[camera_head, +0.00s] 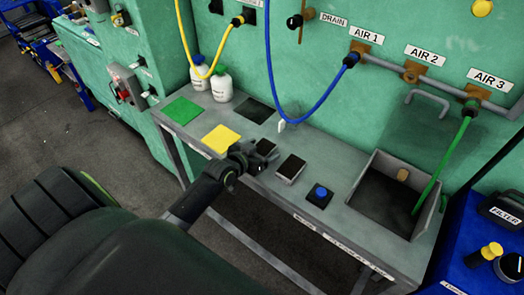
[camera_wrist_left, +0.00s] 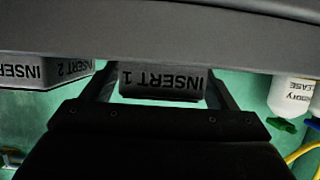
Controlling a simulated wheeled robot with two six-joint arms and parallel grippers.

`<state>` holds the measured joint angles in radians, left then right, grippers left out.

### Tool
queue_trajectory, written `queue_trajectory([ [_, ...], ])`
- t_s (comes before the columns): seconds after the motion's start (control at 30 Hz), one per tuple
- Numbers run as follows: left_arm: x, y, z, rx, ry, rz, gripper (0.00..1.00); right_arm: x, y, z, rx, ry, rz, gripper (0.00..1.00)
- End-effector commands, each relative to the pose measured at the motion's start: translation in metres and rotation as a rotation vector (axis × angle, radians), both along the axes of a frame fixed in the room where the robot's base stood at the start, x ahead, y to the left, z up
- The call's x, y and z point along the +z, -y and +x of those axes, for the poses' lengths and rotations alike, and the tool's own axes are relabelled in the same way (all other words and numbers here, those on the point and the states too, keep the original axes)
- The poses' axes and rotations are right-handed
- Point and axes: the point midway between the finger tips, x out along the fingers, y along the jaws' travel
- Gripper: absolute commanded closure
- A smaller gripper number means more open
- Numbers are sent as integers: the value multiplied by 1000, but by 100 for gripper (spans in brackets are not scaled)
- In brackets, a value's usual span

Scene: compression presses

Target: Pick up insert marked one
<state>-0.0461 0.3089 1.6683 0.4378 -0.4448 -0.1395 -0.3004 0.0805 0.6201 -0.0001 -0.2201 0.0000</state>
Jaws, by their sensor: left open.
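Insert 1 (camera_wrist_left: 160,82) is a grey block with a dark top, and its label reads upside down in the left wrist view. In the head view insert 1 (camera_head: 265,147) sits on the grey bench, partly hidden by my left gripper (camera_head: 257,160). My left gripper (camera_wrist_left: 157,97) is open, with one finger on either side of insert 1. I cannot tell whether the fingers touch it. Insert 2 (camera_wrist_left: 45,71) is beside it; in the head view insert 2 (camera_head: 290,168) lies to the right. My right gripper is not in view.
The bench (camera_head: 322,213) also holds a blue button box (camera_head: 319,195), an open grey bin (camera_head: 352,185), yellow (camera_head: 221,139) and green (camera_head: 182,111) pads, and two white bottles (camera_head: 221,86). A blue hose (camera_head: 310,115) hangs behind the inserts.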

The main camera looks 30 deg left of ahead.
Motion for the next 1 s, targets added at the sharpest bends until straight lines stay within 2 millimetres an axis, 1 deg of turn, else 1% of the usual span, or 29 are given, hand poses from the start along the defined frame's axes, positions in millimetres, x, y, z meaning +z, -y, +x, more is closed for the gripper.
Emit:
queue_trajectory([
  [0.1,-2,0,3,0,0,-1,20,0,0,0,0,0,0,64],
  [0.27,-2,0,3,0,0,-1,20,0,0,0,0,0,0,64],
  [0.3,-2,0,3,0,0,-1,21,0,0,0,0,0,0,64],
  [0.73,-2,0,3,0,0,0,78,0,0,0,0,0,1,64],
  [0.77,-2,0,3,0,0,0,80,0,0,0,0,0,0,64],
  [1.0,2,0,4,0,4,1,80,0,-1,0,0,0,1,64],
])
